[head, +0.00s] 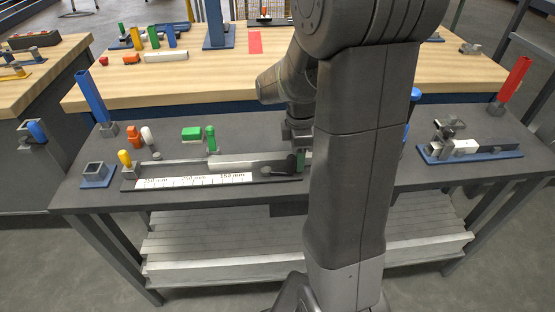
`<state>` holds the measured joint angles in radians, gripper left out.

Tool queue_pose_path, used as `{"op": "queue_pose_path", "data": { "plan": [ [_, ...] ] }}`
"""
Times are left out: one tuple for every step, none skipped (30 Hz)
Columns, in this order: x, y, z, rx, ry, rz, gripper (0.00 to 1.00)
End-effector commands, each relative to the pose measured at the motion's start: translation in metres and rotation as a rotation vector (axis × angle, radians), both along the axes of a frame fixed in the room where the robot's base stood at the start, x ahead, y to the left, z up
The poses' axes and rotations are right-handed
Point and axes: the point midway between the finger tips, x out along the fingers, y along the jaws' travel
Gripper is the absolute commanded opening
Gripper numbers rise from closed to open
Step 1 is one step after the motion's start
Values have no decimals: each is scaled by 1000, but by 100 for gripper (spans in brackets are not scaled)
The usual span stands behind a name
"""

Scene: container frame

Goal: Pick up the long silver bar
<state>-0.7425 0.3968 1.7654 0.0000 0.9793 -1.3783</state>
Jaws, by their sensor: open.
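A long silver bar (240,160) lies flat along the dark measuring fixture with a white printed scale (195,181) on the grey table. Its right end runs toward my gripper (297,160), which points down at the right part of the fixture. The jaws are open, but they are small and partly hidden by my arm. I cannot tell whether they touch the bar or stand around its end. Another pale silver bar (166,56) lies on the wooden bench behind.
A green block (192,134), a green upright piece (210,139) and a blue post (91,97) stand behind or left of the fixture. A clamp fixture on a blue base (470,152) and a red post (515,80) are at right. My arm hides the table's middle right.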

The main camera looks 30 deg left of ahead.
Motion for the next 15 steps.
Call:
{"op": "queue_pose_path", "data": {
  "plan": [
    [0, 0, 0, 0, 0, 0, 53],
    [0, 0, 0, 0, 0, 0, 53],
    [0, 0, 0, 0, 0, 0, 53],
    [0, 0, 0, 0, 0, 0, 53],
    [0, 0, 0, 0, 0, 0, 51],
    [0, 0, 0, 0, 0, 0, 43],
    [0, 0, 0, 0, 0, 0, 37],
    [0, 0, 0, 0, 0, 0, 31],
    [0, 0, 0, 0, 0, 0, 23],
    [0, 0, 0, 0, 0, 0, 17],
    [0, 0, 0, 0, 0, 0, 12],
    [0, 0, 0, 0, 0, 0, 4],
    [0, 0, 0, 0, 0, 0, 0],
    [0, 0, 1, 1, -1, 0, 0],
    [0, 0, 1, 1, -1, 0, 0]
  ]
}}
